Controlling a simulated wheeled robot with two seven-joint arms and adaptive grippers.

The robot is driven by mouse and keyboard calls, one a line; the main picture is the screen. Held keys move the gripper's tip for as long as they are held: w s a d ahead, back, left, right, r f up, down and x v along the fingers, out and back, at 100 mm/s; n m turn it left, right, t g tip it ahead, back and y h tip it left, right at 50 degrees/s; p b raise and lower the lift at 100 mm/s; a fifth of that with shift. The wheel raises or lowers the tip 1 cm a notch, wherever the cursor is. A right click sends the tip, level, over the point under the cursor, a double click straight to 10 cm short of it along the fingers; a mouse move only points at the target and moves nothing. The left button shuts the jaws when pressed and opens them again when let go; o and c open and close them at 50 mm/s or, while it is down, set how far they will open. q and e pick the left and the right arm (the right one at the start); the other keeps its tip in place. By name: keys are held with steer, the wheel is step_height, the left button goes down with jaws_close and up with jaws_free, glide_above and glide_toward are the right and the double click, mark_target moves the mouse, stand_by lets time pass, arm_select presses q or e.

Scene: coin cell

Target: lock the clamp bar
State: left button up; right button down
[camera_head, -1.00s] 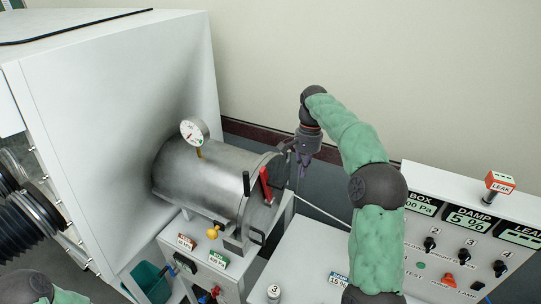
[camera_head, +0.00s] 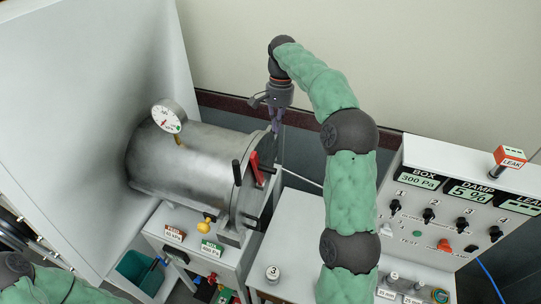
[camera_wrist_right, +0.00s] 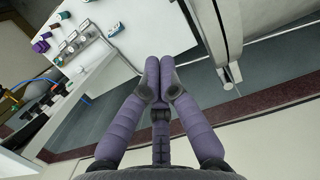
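The metal cylinder chamber (camera_head: 185,160) lies on its side in the head view, with its round door (camera_head: 243,205) at the right end. A red lever (camera_head: 254,166) and black handles (camera_head: 237,172) stand at the door; I cannot tell for sure which part is the clamp bar. My right gripper (camera_head: 276,125) points down just beyond the door's far upper edge. In the right wrist view its purple fingertips (camera_wrist_right: 160,72) are together with nothing between them. A grey metal bar-like part (camera_wrist_right: 214,35) passes to their right, apart from them. My left gripper is out of view.
A gauge (camera_head: 168,116) stands on the chamber and a yellow knob (camera_head: 206,226) sits below it. A white bench (camera_head: 290,240) holds a small cylinder marked 3 (camera_head: 272,274). The control panel (camera_head: 420,220) is at the right. Floor shows behind the chamber.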

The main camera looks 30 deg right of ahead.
steer(key=s+a+f+p, duration=0.1)
steer(key=s+a+f, duration=0.3)
steer(key=f, duration=0.5)
steer(key=shift+p, duration=0.4)
steer(key=shift+s+a, duration=0.1)
steer(key=shift+a, duration=0.2)
